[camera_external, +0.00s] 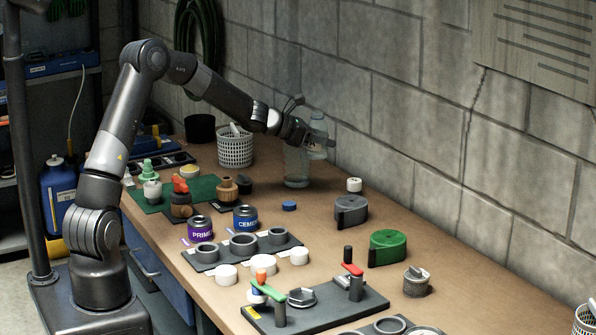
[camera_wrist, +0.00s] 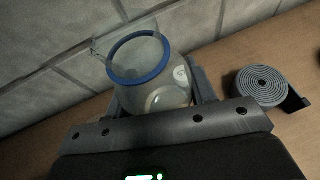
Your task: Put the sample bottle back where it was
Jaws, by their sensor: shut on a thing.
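A clear, see-through bottle (camera_external: 318,136) is at the end of my arm, near the wall and above the back of the bench. My gripper (camera_external: 306,138) is shut on it. In the wrist view a clear vessel with a blue ring (camera_wrist: 145,75) sits between the fingers, its lower part hidden by the gripper (camera_wrist: 160,105). A clear cylinder (camera_external: 297,168) stands upright on the bench just below and left of the bottle. The two overlap in the external view, so I cannot tell whether they touch.
A white basket (camera_external: 235,148) stands left of the clear cylinder. A grey coiled roll (camera_external: 350,212) is to the right and shows in the wrist view (camera_wrist: 262,86). The block wall (camera_external: 400,130) is close behind.

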